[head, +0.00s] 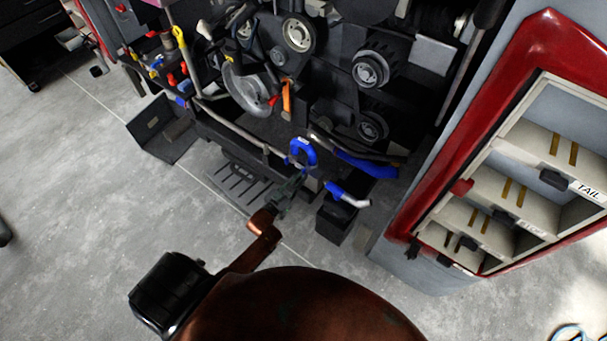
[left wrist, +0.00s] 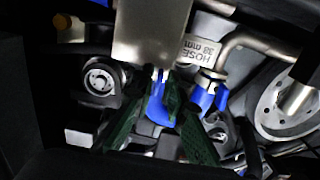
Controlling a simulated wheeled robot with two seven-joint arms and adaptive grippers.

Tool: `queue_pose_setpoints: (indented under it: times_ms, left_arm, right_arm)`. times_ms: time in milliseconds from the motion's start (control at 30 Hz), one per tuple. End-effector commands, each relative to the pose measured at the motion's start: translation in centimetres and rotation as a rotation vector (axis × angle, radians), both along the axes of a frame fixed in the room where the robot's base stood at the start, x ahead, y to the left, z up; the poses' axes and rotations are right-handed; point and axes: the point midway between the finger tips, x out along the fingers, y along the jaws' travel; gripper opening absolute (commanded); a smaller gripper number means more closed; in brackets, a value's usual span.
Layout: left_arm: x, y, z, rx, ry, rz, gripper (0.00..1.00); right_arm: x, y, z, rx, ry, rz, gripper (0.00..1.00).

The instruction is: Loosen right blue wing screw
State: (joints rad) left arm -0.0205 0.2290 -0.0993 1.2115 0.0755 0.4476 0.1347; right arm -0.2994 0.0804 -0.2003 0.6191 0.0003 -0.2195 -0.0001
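My left gripper (head: 290,188) reaches up to the lower front of the engine bay, just below a blue looped part (head: 303,152). In the left wrist view its green fingers (left wrist: 158,118) stand apart, with a blue part (left wrist: 157,108) showing between and behind them. I cannot tell whether they touch it. A second blue fitting (left wrist: 207,92) sits to the right, on a pipe end beside a "HOSE 38 mm" label (left wrist: 199,52). I cannot make out which blue part is the right wing screw; its shape is partly hidden by the fingers. My right gripper is not in view.
A blue hose (head: 362,164) and a blue-ended silver pipe (head: 346,195) lie right of the gripper. A dark box (head: 336,222) stands below. Pulleys (head: 299,33) crowd above. A red-framed light panel (head: 540,60) stands at right.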

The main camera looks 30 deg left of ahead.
Motion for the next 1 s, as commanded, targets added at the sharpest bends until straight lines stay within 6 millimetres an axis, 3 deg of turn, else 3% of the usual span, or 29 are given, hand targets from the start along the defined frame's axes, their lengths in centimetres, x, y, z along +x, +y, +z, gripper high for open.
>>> queue_pose_setpoints:
  times_ms: [200,400,600,1000]
  left_arm:
    - [-4.9,0.5,-0.1,0.001,0.003,0.001,0.13]
    - [-8.1,0.7,-0.1,0.000,0.003,0.001,0.13]
    - [-9.5,0.8,0.0,0.000,0.001,0.001,0.13]
    - [-9.6,0.8,0.0,0.000,0.001,0.001,0.13]
  right_arm:
    - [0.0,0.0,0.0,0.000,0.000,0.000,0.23]
    - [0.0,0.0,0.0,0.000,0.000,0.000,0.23]
    - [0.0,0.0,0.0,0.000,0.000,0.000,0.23]
    - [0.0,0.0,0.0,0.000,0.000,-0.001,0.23]
